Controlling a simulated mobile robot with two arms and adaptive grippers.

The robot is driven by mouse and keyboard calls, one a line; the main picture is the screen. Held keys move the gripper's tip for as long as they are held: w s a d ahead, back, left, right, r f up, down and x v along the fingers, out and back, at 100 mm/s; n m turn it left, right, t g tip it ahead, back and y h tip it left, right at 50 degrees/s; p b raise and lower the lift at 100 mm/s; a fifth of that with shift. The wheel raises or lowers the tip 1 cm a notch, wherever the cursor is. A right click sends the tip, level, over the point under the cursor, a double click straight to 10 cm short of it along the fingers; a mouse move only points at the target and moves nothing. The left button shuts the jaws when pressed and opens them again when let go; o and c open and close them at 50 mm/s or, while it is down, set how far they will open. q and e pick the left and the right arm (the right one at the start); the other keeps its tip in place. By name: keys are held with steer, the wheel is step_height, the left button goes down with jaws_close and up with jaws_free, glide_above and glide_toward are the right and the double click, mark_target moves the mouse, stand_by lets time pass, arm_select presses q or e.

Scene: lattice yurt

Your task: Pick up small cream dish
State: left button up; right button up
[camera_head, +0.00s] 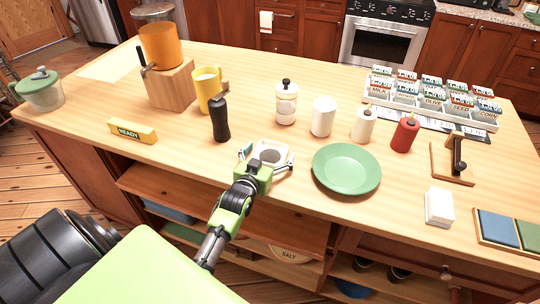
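A small cream dish (281,150) with a squarish rim and a round grey hollow sits at the near edge of the wooden island top. My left gripper (266,161) is at the dish's near side, its fingers spread apart, one by the left side and one by the near right corner. The gripper covers part of the dish's near side. I cannot tell whether the fingers touch it. My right gripper is not in view.
A green plate (347,168) lies close on the right. A black pepper mill (220,118) stands at left, with a white lidded jar (286,104) and white canister (323,117) behind. A yellow block (132,131) is farther left. Open shelves (225,200) lie below the edge.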

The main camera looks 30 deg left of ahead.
arm_select(q)
steer(key=c, duration=1)
steer(key=shift+o, duration=0.2)
steer(key=shift+r, duration=0.1)
